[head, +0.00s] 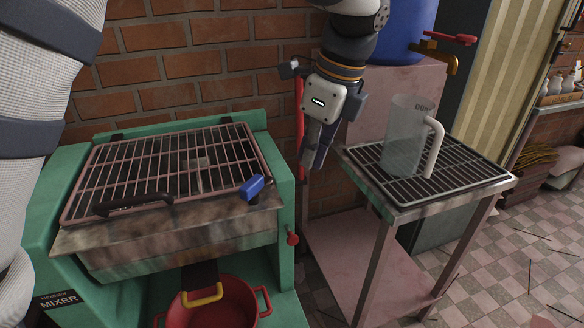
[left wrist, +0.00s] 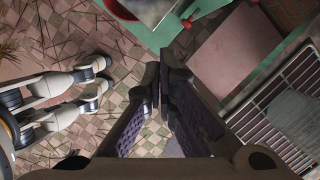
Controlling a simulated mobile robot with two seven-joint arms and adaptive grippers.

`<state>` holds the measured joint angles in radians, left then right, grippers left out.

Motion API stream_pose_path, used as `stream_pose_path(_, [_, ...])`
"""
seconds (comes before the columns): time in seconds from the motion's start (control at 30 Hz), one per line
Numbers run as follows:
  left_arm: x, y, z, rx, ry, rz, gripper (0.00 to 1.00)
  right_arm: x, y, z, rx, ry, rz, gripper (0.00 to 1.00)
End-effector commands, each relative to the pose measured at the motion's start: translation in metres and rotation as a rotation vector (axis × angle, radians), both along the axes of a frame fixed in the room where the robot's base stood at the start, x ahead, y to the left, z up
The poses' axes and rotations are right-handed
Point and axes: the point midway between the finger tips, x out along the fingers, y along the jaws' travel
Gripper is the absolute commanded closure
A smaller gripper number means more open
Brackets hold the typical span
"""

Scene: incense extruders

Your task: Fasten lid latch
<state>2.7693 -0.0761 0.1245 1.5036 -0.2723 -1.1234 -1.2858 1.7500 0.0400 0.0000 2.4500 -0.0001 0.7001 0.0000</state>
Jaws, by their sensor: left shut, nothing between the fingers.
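The mixer (head: 275,190) is a green machine at the left of the head view. Its barred lid (head: 160,165) lies down over the tub, with a dark handle (head: 132,204) along its front edge. A blue latch (head: 252,188) sits at the lid's front right corner, tilted up to the right. My left gripper (head: 310,163) hangs just right of the mixer, apart from the latch, pointing down. In the left wrist view its fingers (left wrist: 163,78) are together with nothing between them; the latch cannot be made out there. My right gripper is not in view.
A red pot (head: 218,312) stands below the tub. A red knob (head: 292,239) sticks out from the mixer's right side. To the right, a table with a metal grate (head: 460,180) carries a clear measuring jug (head: 402,140). A brick wall closes the back.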

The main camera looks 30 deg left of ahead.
Motion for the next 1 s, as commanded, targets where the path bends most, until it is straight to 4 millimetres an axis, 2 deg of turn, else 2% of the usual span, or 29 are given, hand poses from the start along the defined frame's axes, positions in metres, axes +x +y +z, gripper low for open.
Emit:
stream_pose_path(0.4, [-0.002, 0.022, -0.09, 0.001, 0.009, 0.001, 1.0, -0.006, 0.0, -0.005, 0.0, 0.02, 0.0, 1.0])
stream_pose_path(0.53, [-0.001, 0.044, -0.085, -0.001, -0.002, 0.004, 1.0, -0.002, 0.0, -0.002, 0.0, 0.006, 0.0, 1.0])
stream_pose_path(0.7, [-0.001, 0.059, -0.085, -0.001, -0.001, 0.002, 1.0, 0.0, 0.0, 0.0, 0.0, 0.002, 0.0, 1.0])
stream_pose_path(1.0, [-0.001, 0.061, -0.086, 0.0, 0.0, 0.0, 1.0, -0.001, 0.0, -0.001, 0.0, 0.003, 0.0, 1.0])
